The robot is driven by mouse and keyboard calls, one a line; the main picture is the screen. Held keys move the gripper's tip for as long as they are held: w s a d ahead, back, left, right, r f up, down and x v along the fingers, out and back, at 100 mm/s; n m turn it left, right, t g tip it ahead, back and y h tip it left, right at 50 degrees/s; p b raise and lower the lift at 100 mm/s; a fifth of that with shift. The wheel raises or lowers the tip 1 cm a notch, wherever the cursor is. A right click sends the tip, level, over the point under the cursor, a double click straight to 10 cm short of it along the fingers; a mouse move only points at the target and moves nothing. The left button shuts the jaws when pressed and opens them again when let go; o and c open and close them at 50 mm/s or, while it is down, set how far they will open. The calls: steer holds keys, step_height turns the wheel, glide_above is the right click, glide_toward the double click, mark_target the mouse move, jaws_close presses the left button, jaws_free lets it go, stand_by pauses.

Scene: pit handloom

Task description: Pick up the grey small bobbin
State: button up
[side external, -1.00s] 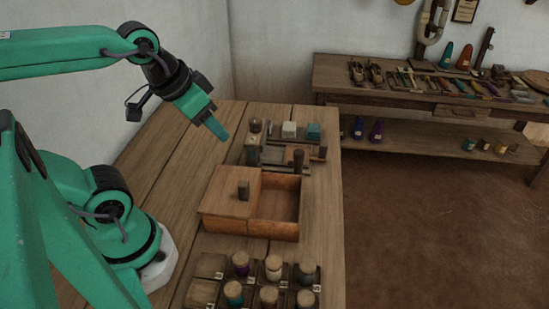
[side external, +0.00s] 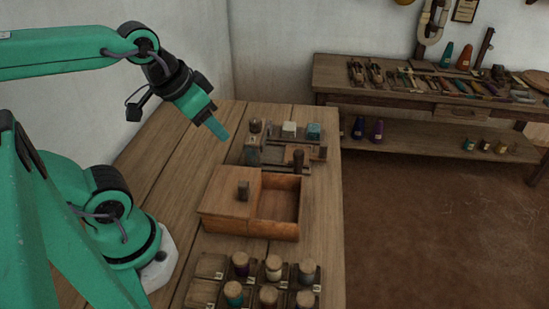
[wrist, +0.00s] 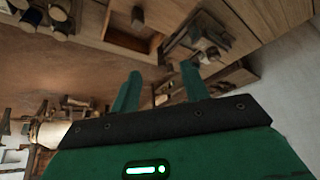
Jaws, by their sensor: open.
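Several small bobbins with wooden tops stand in a compartmented dark tray (side external: 207,291) at the front of the bench. One with a grey winding (side external: 307,273) is at the right of its back row, beside a cream one (side external: 274,268) and a purple one (side external: 240,264). A teal one (side external: 233,293) is in the front row. My gripper (side external: 219,130) is open and empty, high above the far part of the bench, well away from the tray. In the wrist view its two green fingers (wrist: 160,86) are apart with nothing between them.
A tool-covered side table (side external: 330,75) stands at the back right. The bench left of the box is clear.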

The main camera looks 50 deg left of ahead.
steer(key=shift+o, duration=1)
steer(key=g, duration=0.5)
glide_above(306, 264)
steer(key=f, duration=1.3)
steer(key=shift+w+a+f, duration=0.15)
steer(key=shift+a+f, duration=0.05)
steer(key=shift+a, duration=0.05)
steer(key=shift+d+f+g, duration=0.25)
steer(key=shift+d+g, duration=0.05)
steer(key=shift+f, duration=0.1)
steer(key=shift+f, duration=1.2)
